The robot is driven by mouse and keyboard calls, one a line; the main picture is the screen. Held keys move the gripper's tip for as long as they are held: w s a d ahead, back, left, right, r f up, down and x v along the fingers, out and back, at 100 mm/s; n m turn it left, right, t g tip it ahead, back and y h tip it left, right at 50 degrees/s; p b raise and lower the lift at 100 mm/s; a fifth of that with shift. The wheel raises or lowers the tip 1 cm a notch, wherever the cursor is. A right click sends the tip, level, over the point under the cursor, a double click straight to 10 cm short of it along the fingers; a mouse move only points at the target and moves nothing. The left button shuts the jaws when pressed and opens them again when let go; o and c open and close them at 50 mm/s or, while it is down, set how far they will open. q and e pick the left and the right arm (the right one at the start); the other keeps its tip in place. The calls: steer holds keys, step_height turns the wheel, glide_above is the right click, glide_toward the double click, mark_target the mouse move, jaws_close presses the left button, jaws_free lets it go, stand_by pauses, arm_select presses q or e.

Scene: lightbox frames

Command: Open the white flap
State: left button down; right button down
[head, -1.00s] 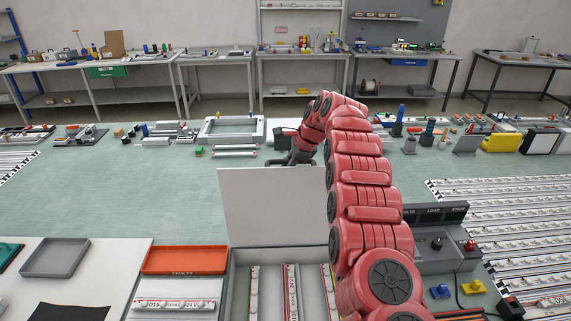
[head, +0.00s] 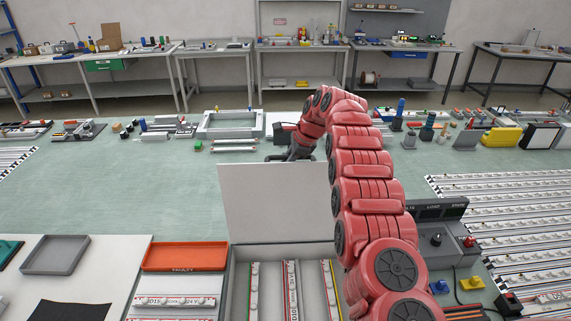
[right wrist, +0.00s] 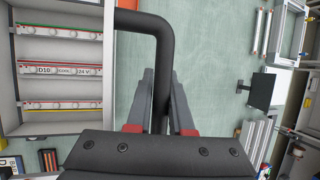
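The white flap (head: 270,205) stands raised at the back edge of a grey open box (head: 236,280) in the head view. In the right wrist view the flap is seen nearly edge-on as a pale strip (right wrist: 108,70) beside the box. A black curved handle (right wrist: 160,45) reaches out from it. My right arm arches over the box, with its gripper (right wrist: 162,85) behind the flap's top edge. Its two fingers lie close on either side of the handle and appear closed on it. The fingertips are hidden in the head view. My left gripper is in neither view.
Light strips lie in the box (head: 291,285). An orange tray (head: 185,257) and a grey tray (head: 55,255) are at left. A control panel (head: 438,235) stands at right. The green table (head: 130,195) behind and left of the flap is largely clear.

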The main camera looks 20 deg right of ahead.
steer(key=c, duration=1.1)
jaws_free()
steer(key=shift+s+f, duration=0.15)
steer(key=shift+f, duration=0.25)
steer(key=b+v, duration=0.1)
steer(key=v, duration=0.1)
steer(key=b+v, duration=0.1)
steer(key=v, duration=0.3)
steer(key=shift+w+d+r+b, duration=0.2)
steer(key=shift+w+r+b, duration=0.05)
steer(key=shift+r+b, duration=0.15)
steer(key=p+v, duration=0.3)
steer(key=v, duration=0.7)
steer(key=shift+s+d+r, duration=0.1)
steer(key=shift+s+r, duration=0.05)
steer(key=shift+r, duration=0.1)
